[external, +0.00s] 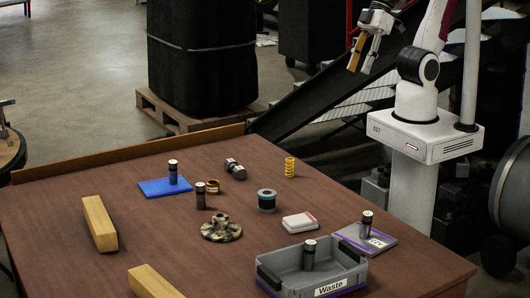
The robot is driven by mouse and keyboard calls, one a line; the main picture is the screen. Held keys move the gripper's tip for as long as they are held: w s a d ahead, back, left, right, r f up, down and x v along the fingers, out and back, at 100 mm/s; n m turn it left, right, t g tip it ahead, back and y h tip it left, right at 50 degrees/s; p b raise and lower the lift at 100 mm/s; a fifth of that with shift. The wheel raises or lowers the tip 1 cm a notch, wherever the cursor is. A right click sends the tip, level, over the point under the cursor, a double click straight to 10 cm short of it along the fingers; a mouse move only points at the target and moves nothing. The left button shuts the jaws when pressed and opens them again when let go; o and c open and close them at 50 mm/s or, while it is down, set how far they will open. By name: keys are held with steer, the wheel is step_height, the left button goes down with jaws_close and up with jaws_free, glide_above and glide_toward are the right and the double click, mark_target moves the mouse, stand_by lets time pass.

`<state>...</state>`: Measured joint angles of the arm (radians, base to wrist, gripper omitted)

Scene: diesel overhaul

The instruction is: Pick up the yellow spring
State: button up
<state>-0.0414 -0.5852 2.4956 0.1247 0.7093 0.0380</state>
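The yellow spring (290,167) stands upright on the brown table, near its far right side. It is in plain view with clear table around it. My gripper (364,58) is high above and to the right of the spring, beyond the table edge. Its fingers point down and look apart, one yellowish and one grey, with nothing seen between them. It is well away from the spring.
A dark green-banded cylinder (267,201) and a lying metal part (234,168) are nearest the spring.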

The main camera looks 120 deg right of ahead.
steer(key=w+a+f+m+t+y, duration=0.1)
steer(key=w+a+f+m, duration=0.15)
steer(key=w, duration=0.35)
steer(key=w+a+f+m, duration=0.1)
steer(key=w+a+f, duration=0.2)
steer(key=w+f, duration=0.15)
steer(key=w+d+f+m+h, duration=0.15)
steer(key=w+f+m, duration=0.25)
steer(key=w+f, duration=0.45)
steer(key=m+h, duration=0.4)
steer(key=h, duration=0.5)
glide_toward(293, 161)
steer(key=shift+g, duration=0.3)
steer(key=w+a+f, duration=0.1)
steer(key=w, duration=0.1)
steer(key=w+a+f, duration=0.1)
steer(key=w, duration=0.1)
steer(key=w+a+f, duration=0.1)
steer(key=w, duration=0.1)
steer(key=shift+w+a, duration=0.4)
steer(key=s+d+h, duration=0.2)
steer(key=d, duration=0.1)
steer(key=s+d+h, duration=0.1)
steer(key=s, duration=0.1)
steer(key=shift+d+f, duration=0.15)
steer(key=shift+f, duration=0.2)
steer(key=shift+s+d+r+h, duration=0.1)
steer(key=shift+s+d+h, duration=0.2)
steer(key=shift+d+h, duration=0.1)
steer(key=shift+x, duration=1.3)
